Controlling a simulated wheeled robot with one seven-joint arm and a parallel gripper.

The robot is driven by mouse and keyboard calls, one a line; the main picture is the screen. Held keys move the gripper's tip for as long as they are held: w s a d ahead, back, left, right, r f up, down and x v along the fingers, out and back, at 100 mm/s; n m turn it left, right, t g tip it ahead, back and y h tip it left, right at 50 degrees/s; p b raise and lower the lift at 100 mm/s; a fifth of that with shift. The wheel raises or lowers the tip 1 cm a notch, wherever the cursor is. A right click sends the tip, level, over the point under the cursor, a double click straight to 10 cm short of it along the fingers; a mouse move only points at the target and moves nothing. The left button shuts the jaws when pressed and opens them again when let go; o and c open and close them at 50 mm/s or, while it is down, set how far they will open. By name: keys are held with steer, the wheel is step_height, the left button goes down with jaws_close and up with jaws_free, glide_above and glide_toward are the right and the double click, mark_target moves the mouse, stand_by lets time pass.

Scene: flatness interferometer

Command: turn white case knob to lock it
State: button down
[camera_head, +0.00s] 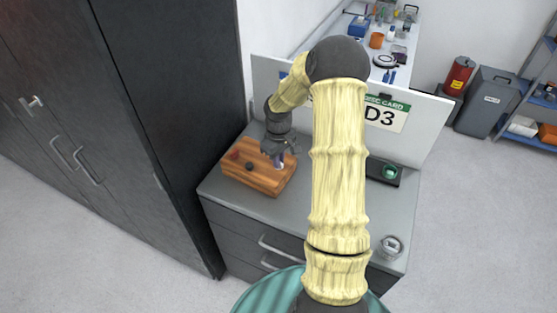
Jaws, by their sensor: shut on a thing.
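A wooden case (257,178) with striped grain sits on the grey cabinet top, left of my arm. A dark red knob (234,155) and a black knob (249,167) show on its top. My gripper (281,161) points down over the right part of the case. It is shut on a small pale piece, which appears to be the white knob (280,163). The fingers hide most of this knob, so I cannot tell which way it is turned.
A dark device with a green round part (389,172) and a small round glass or metal item (390,246) lie to the right. Tall dark cupboards (180,90) stand close on the left.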

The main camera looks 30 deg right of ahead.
steer(key=m+b, duration=0.1)
steer(key=m, duration=1)
steer(key=shift+b, duration=0.3)
steer(key=shift+m, duration=1.9)
steer(key=c, duration=1.5)
jaws_free()
steer(key=shift+r, duration=0.1)
step_height(320, 180, up, 17)
steer(key=b, duration=0.2)
steer(key=shift+r, duration=0.15)
